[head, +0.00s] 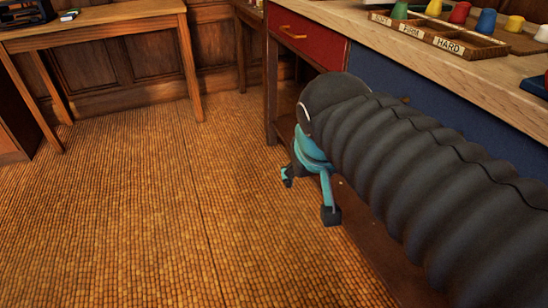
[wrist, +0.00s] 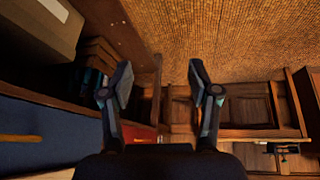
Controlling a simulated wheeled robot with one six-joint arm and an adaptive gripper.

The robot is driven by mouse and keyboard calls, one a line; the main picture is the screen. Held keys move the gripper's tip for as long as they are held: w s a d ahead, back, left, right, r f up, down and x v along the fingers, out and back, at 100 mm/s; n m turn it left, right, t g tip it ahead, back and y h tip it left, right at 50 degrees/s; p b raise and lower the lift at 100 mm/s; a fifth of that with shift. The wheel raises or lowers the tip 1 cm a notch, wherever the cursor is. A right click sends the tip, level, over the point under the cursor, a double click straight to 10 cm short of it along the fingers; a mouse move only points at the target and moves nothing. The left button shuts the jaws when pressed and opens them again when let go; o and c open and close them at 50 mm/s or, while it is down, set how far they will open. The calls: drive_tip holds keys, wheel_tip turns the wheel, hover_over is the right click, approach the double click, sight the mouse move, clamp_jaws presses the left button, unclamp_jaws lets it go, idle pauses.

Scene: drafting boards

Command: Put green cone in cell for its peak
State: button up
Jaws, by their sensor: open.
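A green cone (head: 399,10), cut by the top edge of the head view, stands on the bench at upper right. It is at the left end of a wooden tray (head: 487,52) with label plates along its front. One plate reads HARD (head: 449,45); the other two are too small to read surely. I cannot tell whether the cone stands in the tray or behind it. My gripper (head: 309,197) is open and empty, low beside the bench front, well below and left of the cone. In the wrist view my gripper (wrist: 160,82) shows both fingers apart with nothing between them.
Red (head: 460,13), blue (head: 486,22) and yellow (head: 515,24) pieces stand near the tray. The bench edge (head: 400,60) and a red drawer (head: 305,38) lie above my gripper. A wooden table (head: 95,20) stands at far left. The floor between is clear.

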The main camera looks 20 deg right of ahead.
drive_tip(key=s+a+f+n+y, duration=0.1)
drive_tip(key=s+a+f, duration=0.2)
drive_tip(key=s+f, duration=0.1)
drive_tip(key=shift+f+y, duration=0.3)
drive_tip(key=shift+f, duration=0.15)
idle(0.8)
